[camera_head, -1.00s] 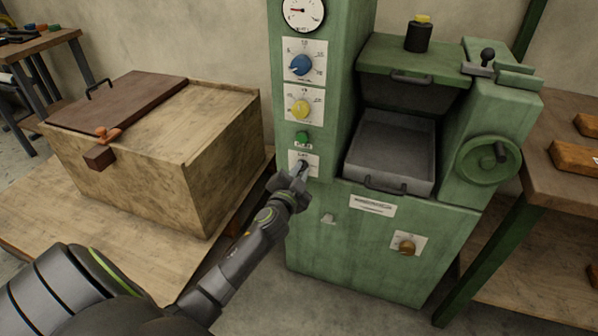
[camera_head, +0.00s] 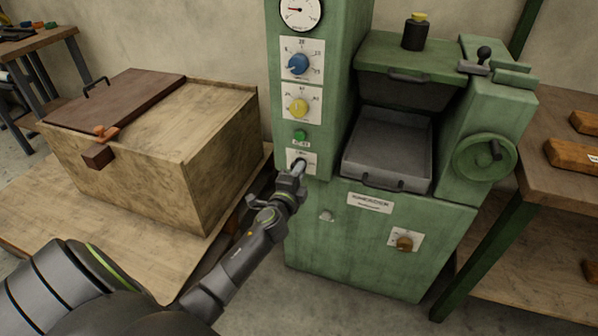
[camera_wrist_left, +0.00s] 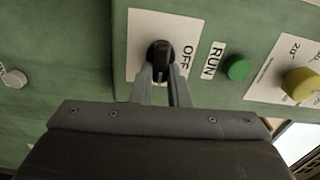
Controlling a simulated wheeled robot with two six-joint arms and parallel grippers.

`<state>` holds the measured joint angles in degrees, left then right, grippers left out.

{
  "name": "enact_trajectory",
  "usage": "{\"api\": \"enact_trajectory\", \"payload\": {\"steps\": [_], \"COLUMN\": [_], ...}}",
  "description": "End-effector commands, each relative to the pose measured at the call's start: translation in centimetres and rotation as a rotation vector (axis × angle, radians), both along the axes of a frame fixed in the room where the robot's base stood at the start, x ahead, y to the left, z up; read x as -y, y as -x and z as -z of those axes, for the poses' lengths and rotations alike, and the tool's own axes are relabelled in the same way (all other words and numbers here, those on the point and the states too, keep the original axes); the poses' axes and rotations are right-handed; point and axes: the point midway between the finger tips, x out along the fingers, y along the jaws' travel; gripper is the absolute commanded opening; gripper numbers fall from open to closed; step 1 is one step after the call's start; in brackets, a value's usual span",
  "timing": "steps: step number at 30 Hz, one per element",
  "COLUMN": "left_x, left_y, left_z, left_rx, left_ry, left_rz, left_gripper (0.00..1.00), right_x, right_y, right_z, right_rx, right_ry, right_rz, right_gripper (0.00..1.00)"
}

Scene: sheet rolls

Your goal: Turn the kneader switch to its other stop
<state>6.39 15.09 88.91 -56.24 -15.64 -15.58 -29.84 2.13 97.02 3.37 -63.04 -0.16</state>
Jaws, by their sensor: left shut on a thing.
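The kneader switch (camera_wrist_left: 160,54) is a black knob on a white plate (camera_wrist_left: 140,25) with the word OFF, on the front of the green machine (camera_head: 320,215). My left gripper (camera_wrist_left: 160,90) is shut on the knob, with a finger on either side of it in the left wrist view. In the head view my left gripper (camera_head: 297,172) reaches up to the white plate and hides most of the knob. The plate's other markings are partly covered. My right gripper is not in view.
Above the switch are a green button (camera_head: 300,136), a yellow knob (camera_head: 299,108) and a blue knob (camera_head: 298,64). A wooden chest (camera_head: 150,170) stands to the left. A handwheel (camera_head: 485,160) is on the machine's right, beside a shelf with wooden blocks (camera_head: 572,155).

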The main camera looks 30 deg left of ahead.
Motion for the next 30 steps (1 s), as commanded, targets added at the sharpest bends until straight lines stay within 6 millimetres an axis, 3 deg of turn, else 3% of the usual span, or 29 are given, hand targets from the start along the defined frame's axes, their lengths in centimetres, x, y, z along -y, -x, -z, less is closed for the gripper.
{"api": "enact_trajectory", "payload": {"steps": [20, 21, 24, 30], "left_x": [0.04, 0.04, 0.03, 0.02], "left_y": [0.08, 0.08, 0.06, 0.03], "left_z": [0.29, 0.29, 0.24, 0.15], "left_rx": [-0.017, -0.017, -0.016, -0.014], "left_ry": [-0.053, -0.053, -0.053, -0.054], "left_rz": [0.0, 0.0, 0.0, 0.0], "left_gripper": [0.0, 0.2, 0.33, 0.36], "right_x": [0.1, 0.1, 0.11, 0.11], "right_y": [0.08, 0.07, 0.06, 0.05], "right_z": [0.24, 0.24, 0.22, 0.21], "right_rx": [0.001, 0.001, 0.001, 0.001], "right_ry": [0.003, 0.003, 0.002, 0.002], "right_rz": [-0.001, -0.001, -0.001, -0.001], "right_gripper": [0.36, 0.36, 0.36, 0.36]}}
